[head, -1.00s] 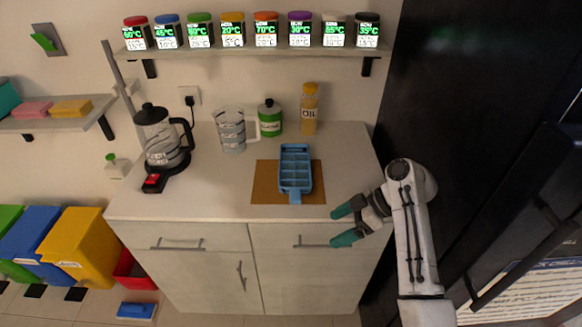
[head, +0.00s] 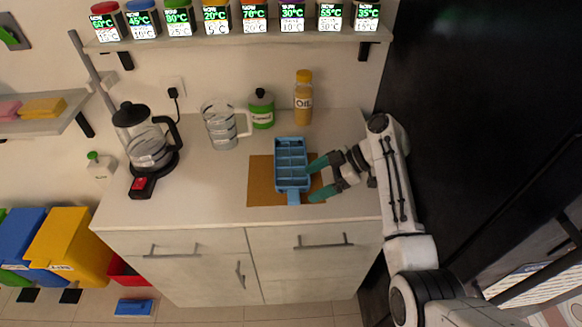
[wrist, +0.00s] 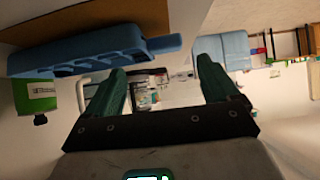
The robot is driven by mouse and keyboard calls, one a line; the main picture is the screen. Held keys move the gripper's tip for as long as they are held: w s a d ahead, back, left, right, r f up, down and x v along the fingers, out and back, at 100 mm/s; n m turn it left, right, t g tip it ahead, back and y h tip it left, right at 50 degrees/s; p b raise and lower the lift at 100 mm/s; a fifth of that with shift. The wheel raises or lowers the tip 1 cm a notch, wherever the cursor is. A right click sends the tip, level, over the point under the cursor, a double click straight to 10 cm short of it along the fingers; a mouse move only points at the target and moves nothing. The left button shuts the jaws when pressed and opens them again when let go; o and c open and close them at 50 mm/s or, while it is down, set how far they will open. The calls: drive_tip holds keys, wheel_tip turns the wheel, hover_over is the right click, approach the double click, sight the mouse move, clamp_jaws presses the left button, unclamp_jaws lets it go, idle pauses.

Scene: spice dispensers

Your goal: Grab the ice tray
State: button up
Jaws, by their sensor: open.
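The blue ice tray (head: 291,163) lies on a brown mat (head: 262,187) on the counter, its handle tab (head: 294,198) pointing toward the counter's front edge. My gripper (head: 313,181) is open and empty, just right of the tray near its handle end. In the head view one green finger overlaps the mat beside the tray; I cannot tell whether it touches the tray. In the wrist view the tray (wrist: 80,52) shows at upper left with its handle (wrist: 163,44) pointing right. The two green fingers (wrist: 167,92) stand apart with nothing between them.
A kettle (head: 146,140), a glass jug (head: 221,126), a green canister (head: 262,108) and an oil bottle (head: 303,98) stand behind and left of the tray. A shelf of spice dispensers (head: 216,20) hangs above. A dark tall panel (head: 470,110) bounds the right side. The counter's front left is clear.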

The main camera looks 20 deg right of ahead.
sight(294, 194)
drive_tip(key=shift+s+p+x, duration=0.15)
drive_tip(key=shift+p+x, duration=0.3)
drive_tip(key=shift+x, duration=1.1)
drive_tip(key=shift+s+p+x, duration=0.1)
drive_tip(key=shift+p+x, duration=0.35)
drive_tip(key=shift+x, duration=1.1)
drive_tip(key=c, duration=1.5)
